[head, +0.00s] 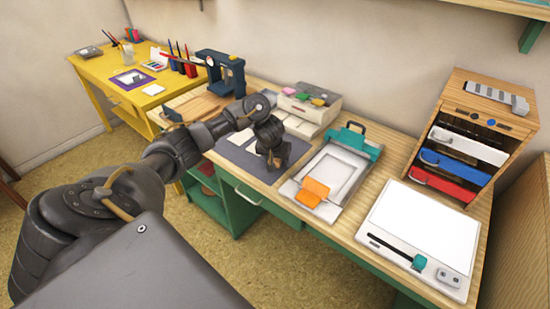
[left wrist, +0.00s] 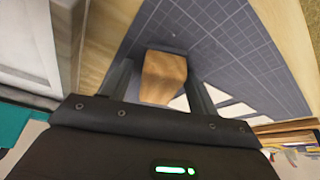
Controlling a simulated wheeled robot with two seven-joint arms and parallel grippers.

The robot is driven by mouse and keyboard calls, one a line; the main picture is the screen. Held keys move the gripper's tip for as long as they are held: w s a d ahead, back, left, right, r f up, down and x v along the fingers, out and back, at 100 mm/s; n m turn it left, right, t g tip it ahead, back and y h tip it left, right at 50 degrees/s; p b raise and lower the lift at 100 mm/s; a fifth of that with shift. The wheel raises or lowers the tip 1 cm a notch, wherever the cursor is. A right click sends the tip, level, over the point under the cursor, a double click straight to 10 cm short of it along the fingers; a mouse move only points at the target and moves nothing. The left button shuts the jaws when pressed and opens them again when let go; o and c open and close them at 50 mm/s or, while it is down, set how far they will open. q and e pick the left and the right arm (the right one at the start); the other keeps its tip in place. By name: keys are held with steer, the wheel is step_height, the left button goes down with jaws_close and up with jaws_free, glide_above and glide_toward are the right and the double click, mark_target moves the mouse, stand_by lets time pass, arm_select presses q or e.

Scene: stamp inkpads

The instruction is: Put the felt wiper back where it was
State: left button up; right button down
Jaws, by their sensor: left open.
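A wooden block with a dark strip along its far edge, which looks like the felt wiper (left wrist: 163,80), shows in the left wrist view over the grey gridded mat (left wrist: 225,40). My left gripper (left wrist: 160,70) is open, with one finger on each side of the block and gaps visible. In the head view my left gripper (head: 272,158) points down over the grey mat (head: 240,160) and hides the block. Whether the block rests on the mat or stands clear of it, I cannot tell. My right gripper is not in view.
White cards (head: 298,126) lie at the mat's back edge. A grey press with a teal clamp (head: 340,170) and orange flap stands right of the mat. Further right are a white-topped board (head: 425,225) and a wooden drawer cabinet (head: 480,115). A blue stand (head: 222,75) is behind left.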

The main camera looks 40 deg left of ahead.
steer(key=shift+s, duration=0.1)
arm_select(q)
steer(key=shift+r, duration=0.15)
steer(key=p+v, duration=0.9)
steer(key=v, duration=0.3)
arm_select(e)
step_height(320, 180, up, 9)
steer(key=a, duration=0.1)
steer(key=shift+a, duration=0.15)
